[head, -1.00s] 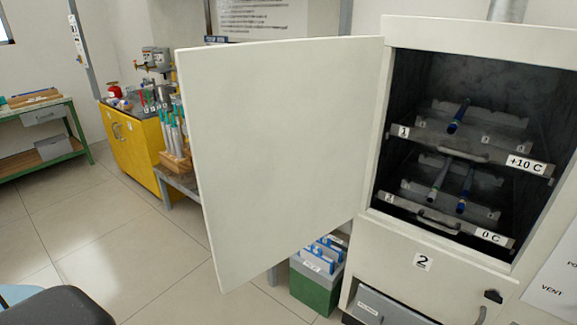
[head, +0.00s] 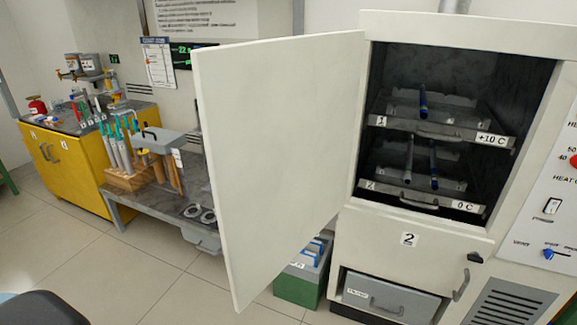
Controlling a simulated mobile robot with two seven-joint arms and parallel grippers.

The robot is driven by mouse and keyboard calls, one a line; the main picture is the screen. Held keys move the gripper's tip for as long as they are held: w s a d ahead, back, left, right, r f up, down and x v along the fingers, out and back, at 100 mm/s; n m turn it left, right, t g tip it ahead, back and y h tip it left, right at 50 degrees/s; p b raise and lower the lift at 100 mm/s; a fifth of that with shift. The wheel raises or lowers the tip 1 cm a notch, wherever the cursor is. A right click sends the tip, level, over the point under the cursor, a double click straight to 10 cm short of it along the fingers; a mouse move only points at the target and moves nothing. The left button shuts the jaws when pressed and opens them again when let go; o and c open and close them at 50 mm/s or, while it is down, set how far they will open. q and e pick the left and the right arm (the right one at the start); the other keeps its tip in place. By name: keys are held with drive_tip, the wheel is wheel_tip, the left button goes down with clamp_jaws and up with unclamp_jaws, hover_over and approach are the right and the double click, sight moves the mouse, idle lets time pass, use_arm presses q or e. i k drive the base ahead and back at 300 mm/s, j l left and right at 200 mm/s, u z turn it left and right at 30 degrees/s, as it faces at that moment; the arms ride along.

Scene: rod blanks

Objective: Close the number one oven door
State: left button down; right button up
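A white oven stands at the right of the head view. Its upper door (head: 285,160) is hinged at the left of the upper chamber (head: 530,90) and stands wide open, swung out to the left towards me. Its visible face is plain, and no number shows on it. The lower door (head: 370,235) carries a "2" label (head: 409,239) and looks shut. The chamber holds an upper tray (head: 455,138) tagged "+10 C" and a lower tray (head: 450,206) tagged "0 C". Blue-ended rods lie on both. Neither of my grippers is in view.
A green and grey box (head: 298,287) with blue items stands on the floor behind the open door. A grey bench (head: 150,210) and a yellow cabinet (head: 70,178) stand at the left. The tiled floor (head: 110,270) in front of them is clear. A drawer (head: 390,296) sits low in the oven.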

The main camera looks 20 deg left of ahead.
sight(278, 117)
drive_tip(key=j+z, duration=0.2)
drive_tip(key=j, duration=0.25)
drive_tip(key=k+j+z, duration=0.15)
drive_tip(key=j, duration=0.3)
drive_tip(key=i+j+z, duration=0.1)
drive_tip(key=j+z, duration=0.25)
drive_tip(key=j, duration=0.55)
drive_tip(key=i+j+z, duration=0.15)
drive_tip(key=j, duration=0.35)
drive_tip(key=j+z, duration=0.1)
drive_tip(key=j, duration=0.45)
drive_tip(key=k+j, duration=0.1)
drive_tip(key=j, duration=0.35)
drive_tip(key=k+j+z, duration=0.15)
drive_tip(key=j, duration=0.7)
drive_tip(key=k+j+z, duration=0.15)
drive_tip(key=j, duration=0.25)
drive_tip(key=k+j, duration=0.15)
drive_tip(key=j, duration=0.25)
drive_tip(key=k+j+z, duration=0.15)
drive_tip(key=j, duration=0.25)
